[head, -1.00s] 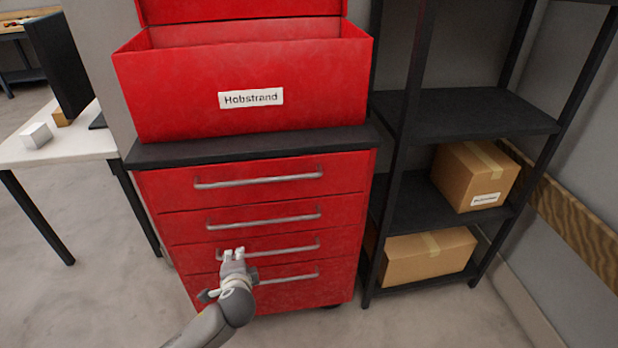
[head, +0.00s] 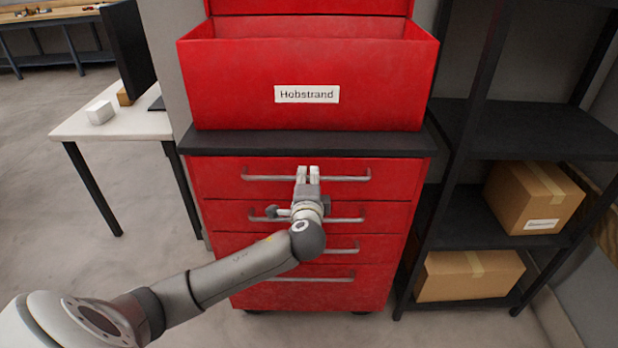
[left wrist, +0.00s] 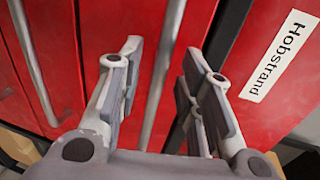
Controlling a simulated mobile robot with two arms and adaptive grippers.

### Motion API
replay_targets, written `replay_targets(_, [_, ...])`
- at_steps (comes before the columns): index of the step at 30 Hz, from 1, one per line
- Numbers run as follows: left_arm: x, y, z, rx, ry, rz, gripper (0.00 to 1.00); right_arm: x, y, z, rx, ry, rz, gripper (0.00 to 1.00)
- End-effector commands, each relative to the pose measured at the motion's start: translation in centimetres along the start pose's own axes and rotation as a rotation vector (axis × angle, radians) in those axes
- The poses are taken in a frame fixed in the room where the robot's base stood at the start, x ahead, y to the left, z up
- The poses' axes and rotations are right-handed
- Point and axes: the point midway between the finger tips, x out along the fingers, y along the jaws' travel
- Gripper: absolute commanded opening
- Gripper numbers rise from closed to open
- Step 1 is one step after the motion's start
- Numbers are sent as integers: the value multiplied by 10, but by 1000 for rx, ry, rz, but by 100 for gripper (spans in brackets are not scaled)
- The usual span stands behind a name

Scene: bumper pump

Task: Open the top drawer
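The top drawer (head: 222,179) is the uppermost of several red drawers and looks closed. Its handle (head: 345,178), a horizontal grey bar, crosses the drawer's front. My left gripper (head: 307,172) is in front of the middle of this handle and hides part of it. In the left wrist view the gripper (left wrist: 162,65) is open, its fingers apart. The top drawer handle (left wrist: 168,40) runs between the fingers in that picture, with no clear contact. My right gripper is in neither view.
An open red toolbox (head: 240,85) labelled Hobstrand stands on the cabinet's black top (head: 310,143). A second drawer handle (head: 345,219) lies below my gripper. A black shelf (head: 520,125) with cardboard boxes (head: 530,195) is close on the right. A white table (head: 140,124) stands left.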

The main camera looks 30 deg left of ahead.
Motion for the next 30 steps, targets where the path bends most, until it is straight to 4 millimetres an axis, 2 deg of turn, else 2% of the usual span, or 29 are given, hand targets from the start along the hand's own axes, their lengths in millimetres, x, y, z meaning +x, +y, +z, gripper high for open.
replay_targets(6, [18,0,0,1,1,-1,34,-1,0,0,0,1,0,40])
replay_targets(15, [20,0,0,0,2,0,34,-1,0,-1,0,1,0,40])
replay_targets(23, [20,0,0,0,2,1,2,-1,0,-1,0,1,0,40])
replay_targets(30, [20,1,0,0,2,1,0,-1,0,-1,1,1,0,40])
